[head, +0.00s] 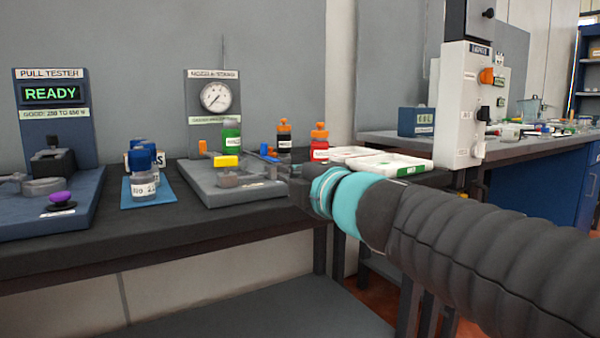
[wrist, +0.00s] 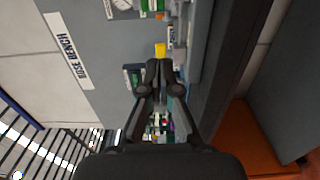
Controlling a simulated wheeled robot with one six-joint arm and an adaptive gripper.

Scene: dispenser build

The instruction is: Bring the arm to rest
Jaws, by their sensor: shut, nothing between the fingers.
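My arm reaches in from the lower right in the head view, with a teal band near its far end, over the front edge of the dark bench (head: 130,248). In the head view my gripper is mostly hidden behind the arm's own wrist. In the wrist view my gripper (wrist: 158,68) is shut, its fingertips together with nothing between them. It looks clear of the objects beyond it, though the distance is hard to judge.
The nozzle stand (head: 215,115) with a gauge, several coloured bottles (head: 320,145) and white trays (head: 385,162) lie near the arm's end. The pull tester (head: 50,125) reads READY at left. A white cabinet (head: 465,105) stands right, above my arm.

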